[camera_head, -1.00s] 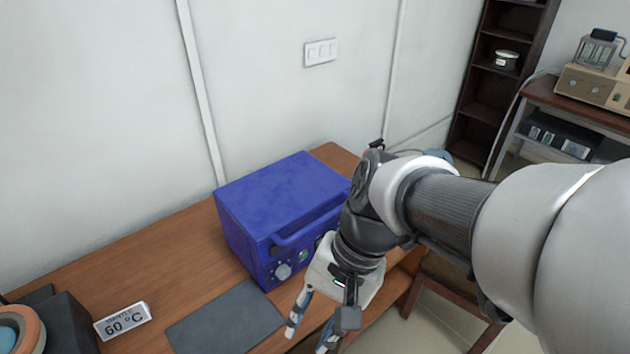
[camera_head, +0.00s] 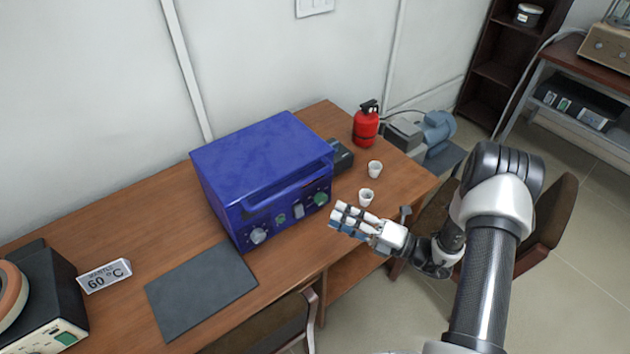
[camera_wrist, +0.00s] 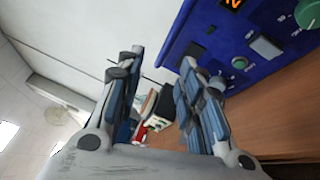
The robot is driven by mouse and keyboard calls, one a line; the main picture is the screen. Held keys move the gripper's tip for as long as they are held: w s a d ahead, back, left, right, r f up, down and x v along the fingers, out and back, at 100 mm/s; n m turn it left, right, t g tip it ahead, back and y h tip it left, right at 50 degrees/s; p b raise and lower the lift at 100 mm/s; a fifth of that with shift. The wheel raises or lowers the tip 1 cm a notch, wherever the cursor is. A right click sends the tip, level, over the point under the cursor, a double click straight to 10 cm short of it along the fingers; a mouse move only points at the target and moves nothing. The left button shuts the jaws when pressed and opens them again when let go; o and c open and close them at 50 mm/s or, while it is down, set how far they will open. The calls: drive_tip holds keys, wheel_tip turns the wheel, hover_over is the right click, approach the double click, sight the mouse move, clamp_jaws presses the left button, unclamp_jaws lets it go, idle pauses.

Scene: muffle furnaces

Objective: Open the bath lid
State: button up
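The bath is a blue box (camera_head: 222,211) on the wooden table, with knobs along its front. Its lid (camera_head: 250,155) is the blue top, lying closed, with a bar handle (camera_head: 287,186) along the front edge. My gripper (camera_head: 337,216) is just off the right end of the bath's front, below handle height, its fingers pointing left. It is apart from the handle. In the wrist view, my gripper (camera_wrist: 158,62) has its fingers spread with nothing held. The bath's front panel (camera_wrist: 225,50) shows at upper right there, but the lid handle does not.
Two white cups (camera_head: 375,169) (camera_head: 366,197) and a red extinguisher (camera_head: 366,125) stand right of the bath. A dark grey mat (camera_head: 202,290) lies before it. A "60 °C" sign (camera_head: 104,275) stands at left. A chair (camera_head: 270,325) is at the table's front edge.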

wheel_tip(320, 180, down, 2)
drive_tip(key=d+m+t, duration=0.2)
drive_tip(key=m, duration=0.1)
drive_tip(key=h+b, duration=0.1)
drive_tip(key=b, duration=0.1)
approach(294, 186)
drive_tip(key=x, duration=0.6)
drive_tip(key=f+x, duration=0.1)
drive_tip(key=x, duration=0.3)
drive_tip(key=shift+c, duration=0.2)
clamp_jaws()
